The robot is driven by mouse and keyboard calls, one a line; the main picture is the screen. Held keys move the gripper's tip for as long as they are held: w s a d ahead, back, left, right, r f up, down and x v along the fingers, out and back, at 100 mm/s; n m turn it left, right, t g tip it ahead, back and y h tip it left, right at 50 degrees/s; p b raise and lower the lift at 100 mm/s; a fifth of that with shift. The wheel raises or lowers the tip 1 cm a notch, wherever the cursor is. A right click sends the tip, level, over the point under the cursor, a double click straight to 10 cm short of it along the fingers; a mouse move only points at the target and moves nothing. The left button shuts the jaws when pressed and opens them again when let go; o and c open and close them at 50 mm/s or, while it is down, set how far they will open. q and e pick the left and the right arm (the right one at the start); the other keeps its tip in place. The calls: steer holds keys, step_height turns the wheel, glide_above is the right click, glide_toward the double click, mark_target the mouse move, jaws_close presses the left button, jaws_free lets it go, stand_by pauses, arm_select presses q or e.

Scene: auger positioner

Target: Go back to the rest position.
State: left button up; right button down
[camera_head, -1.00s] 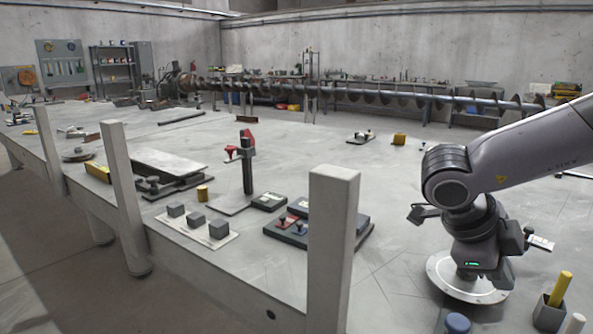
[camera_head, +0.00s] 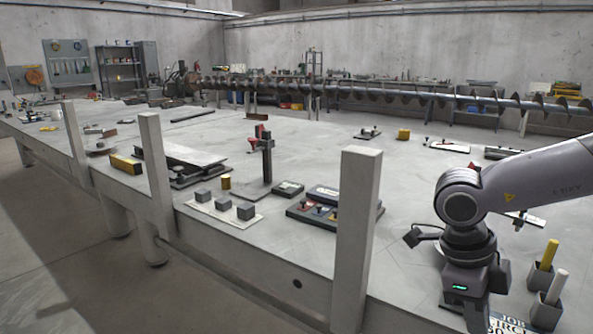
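My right arm (camera_head: 535,187) comes in from the right edge, light grey with a dark elbow-like joint. Its dark wrist with a small green light (camera_head: 459,287) points down over the near right of the large grey table (camera_head: 420,180). The fingers of my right gripper (camera_head: 470,318) are not clearly seen at the bottom of the picture, so I cannot tell whether it is open or holds anything. My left arm and gripper are not in view.
Upright grey posts (camera_head: 355,240) line the table's near edge. Holders with a yellow (camera_head: 549,256) and a white stick stand right of my wrist. Grey cubes on a plate (camera_head: 224,211) and dark trays lie left. A long auger (camera_head: 370,92) spans the back.

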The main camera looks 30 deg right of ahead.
steer(key=w+a+f+m+t+y, duration=0.4)
steer(key=a+m+t+y, duration=0.2)
steer(key=a+m+y, duration=0.15)
steer(key=w+a+f+m+t+y, duration=0.4)
steer(key=a+m+t+y, duration=0.25)
steer(key=a+y, duration=0.2)
step_height(320, 180, down, 10)
steer(key=d+m+t+h, duration=0.1)
steer(key=m+t+h, duration=0.55)
steer(key=m, duration=0.85)
steer(key=s+a+f+m+g+h, duration=0.5)
steer(key=s+a+f+m, duration=0.1)
steer(key=f+m, duration=0.35)
step_height(320, 180, up, 10)
steer(key=p, duration=1.3)
steer(key=shift+s+d+f+n+g, duration=0.25)
steer(key=shift+s+d+n+g, duration=0.05)
steer(key=shift+s+d+n, duration=0.15)
